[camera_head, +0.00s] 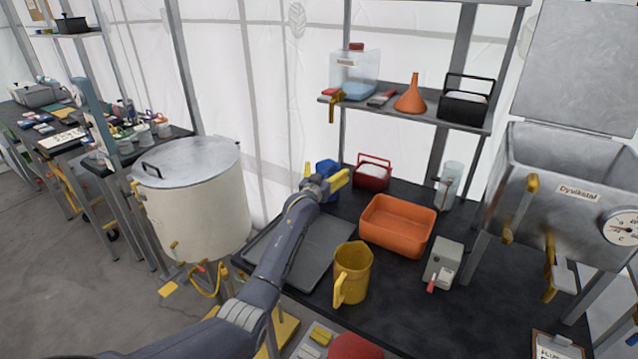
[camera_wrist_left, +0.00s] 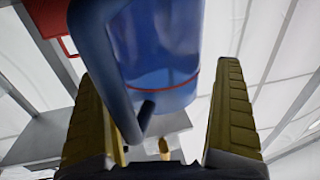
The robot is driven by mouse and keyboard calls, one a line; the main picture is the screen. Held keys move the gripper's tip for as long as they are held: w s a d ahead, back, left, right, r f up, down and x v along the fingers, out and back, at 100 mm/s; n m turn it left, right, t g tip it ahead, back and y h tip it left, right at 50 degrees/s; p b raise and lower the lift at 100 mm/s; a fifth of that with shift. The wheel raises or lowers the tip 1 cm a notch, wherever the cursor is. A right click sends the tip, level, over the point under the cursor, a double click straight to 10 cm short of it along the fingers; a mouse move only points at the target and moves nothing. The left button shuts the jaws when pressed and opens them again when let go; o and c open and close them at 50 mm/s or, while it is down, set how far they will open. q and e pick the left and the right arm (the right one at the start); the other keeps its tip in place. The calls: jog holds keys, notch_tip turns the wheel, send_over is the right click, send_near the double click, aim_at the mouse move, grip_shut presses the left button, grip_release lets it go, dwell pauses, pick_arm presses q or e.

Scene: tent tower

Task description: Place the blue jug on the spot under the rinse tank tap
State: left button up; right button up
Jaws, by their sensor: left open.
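The blue jug (camera_head: 326,167) stands at the back left of the dark bench, partly hidden by my left gripper. My left gripper (camera_head: 325,177) is open, with its yellow fingers beside the jug. In the left wrist view the jug (camera_wrist_left: 158,50) fills the space ahead between the open fingers (camera_wrist_left: 160,125), with its handle (camera_wrist_left: 100,70) toward me. A clear tank (camera_head: 354,72) with bluish liquid stands on the shelf, and its yellow tap (camera_head: 332,108) hangs over the shelf's front edge. I cannot make out a marked spot below the tap. My right gripper is not in view.
A red caddy (camera_head: 373,173), orange tub (camera_head: 397,224), yellow jug (camera_head: 352,270), small grey box (camera_head: 443,262) and clear jug (camera_head: 449,184) stand on the bench. A dark tray (camera_head: 318,262) lies beneath my forearm. A large lidded pot (camera_head: 193,210) stands left.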

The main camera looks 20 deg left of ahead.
pick_arm(q)
jog(key=s, duration=1.2)
jog(key=shift+a+r, duration=0.15)
jog(key=shift+r, duration=0.1)
